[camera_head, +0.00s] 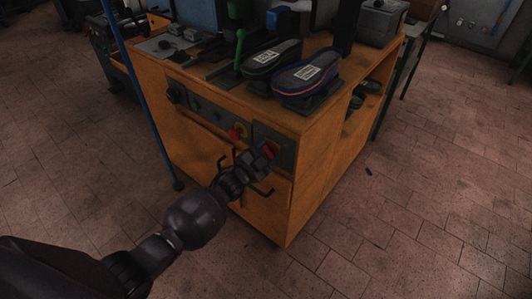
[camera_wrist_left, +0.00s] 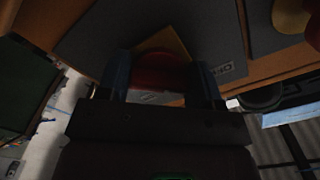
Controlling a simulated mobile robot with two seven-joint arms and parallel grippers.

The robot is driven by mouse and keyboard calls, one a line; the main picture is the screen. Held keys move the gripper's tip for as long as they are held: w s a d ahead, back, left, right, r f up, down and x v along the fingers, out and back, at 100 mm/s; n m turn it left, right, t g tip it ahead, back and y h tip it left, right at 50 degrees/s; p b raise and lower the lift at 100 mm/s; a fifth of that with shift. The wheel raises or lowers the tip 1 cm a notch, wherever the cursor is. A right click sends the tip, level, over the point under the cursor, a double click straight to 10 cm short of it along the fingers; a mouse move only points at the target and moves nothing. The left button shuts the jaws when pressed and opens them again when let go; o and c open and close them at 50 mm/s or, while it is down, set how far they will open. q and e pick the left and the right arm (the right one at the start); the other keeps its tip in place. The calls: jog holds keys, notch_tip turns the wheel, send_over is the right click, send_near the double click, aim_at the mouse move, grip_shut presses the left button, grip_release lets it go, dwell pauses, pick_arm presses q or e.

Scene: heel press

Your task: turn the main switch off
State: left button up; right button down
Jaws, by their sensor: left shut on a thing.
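The main switch (camera_head: 270,151) is a red knob at the right end of the grey control panel (camera_head: 287,156) on the front of the orange cabinet. In the left wrist view the red knob (camera_wrist_left: 160,72) sits before a yellow plate (camera_wrist_left: 165,42), between the two fingers. My left gripper (camera_head: 263,160) reaches up to the panel from the lower left and is shut on the knob. The fingers hide the knob's sides, and I cannot tell its turned position. My right gripper is out of view.
A red button on a yellow base (camera_head: 238,132) is just left of the switch. Black door handles (camera_head: 260,189) stick out below the panel. Two dark shoe-sole forms (camera_head: 306,75) stand on the cabinet top. A blue pole (camera_head: 143,90) rises at left.

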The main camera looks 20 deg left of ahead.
pick_arm(q)
jog(key=o, duration=0.9)
jog(key=shift+s, duration=0.1)
jog(key=shift+s+a, duration=0.1)
jog(key=shift+s, duration=0.1)
jog(key=shift+p+v, duration=0.95)
jog(key=shift+v, duration=4.15)
